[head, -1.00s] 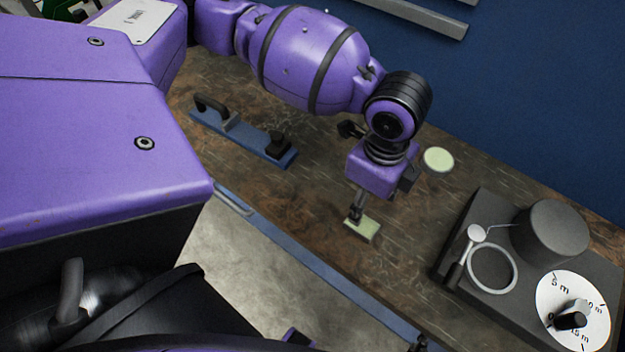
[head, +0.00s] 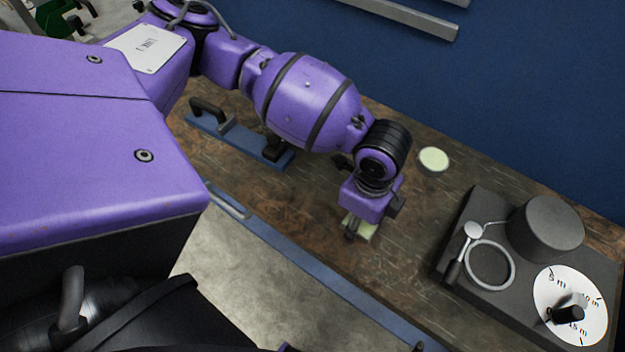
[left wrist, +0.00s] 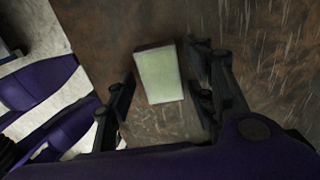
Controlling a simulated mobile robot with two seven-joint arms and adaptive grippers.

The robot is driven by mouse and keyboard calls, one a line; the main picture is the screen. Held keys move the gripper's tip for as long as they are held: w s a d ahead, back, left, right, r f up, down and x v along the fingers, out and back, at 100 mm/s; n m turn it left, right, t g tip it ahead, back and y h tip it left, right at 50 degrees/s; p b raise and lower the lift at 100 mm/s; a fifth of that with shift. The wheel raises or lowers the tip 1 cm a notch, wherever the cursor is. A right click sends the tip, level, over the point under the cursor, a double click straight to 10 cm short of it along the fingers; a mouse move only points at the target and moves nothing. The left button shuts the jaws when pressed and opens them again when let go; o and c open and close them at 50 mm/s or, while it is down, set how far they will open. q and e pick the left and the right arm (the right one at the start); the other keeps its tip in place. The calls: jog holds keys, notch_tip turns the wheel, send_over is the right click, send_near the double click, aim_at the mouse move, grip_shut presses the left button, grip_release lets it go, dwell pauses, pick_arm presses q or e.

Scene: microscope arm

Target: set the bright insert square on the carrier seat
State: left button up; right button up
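A pale green-white rectangular block, which I take to be the bright insert (head: 366,231), lies on the brown bench, partly hidden by my left gripper (head: 355,228). In the left wrist view the insert (left wrist: 160,75) lies between the two dark fingers of my left gripper (left wrist: 165,84). The fingers are apart, with a gap showing on both sides of the insert. On the dark instrument base at right is a light metal ring (head: 513,268) around a dark round area. I cannot tell for certain whether this is the carrier seat. My right gripper is not seen.
A pale round disc (head: 433,160) lies on the bench behind the gripper. The dark base carries a grey cylinder (head: 553,226), a small lever and a white dial (head: 570,306). A blue bar with handles (head: 238,140) lies at left. Bare bench separates insert and base.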

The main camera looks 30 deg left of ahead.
pick_arm(q)
grip_shut()
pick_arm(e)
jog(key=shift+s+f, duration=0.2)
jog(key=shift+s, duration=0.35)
pick_arm(q)
jog(key=shift+w, duration=0.1)
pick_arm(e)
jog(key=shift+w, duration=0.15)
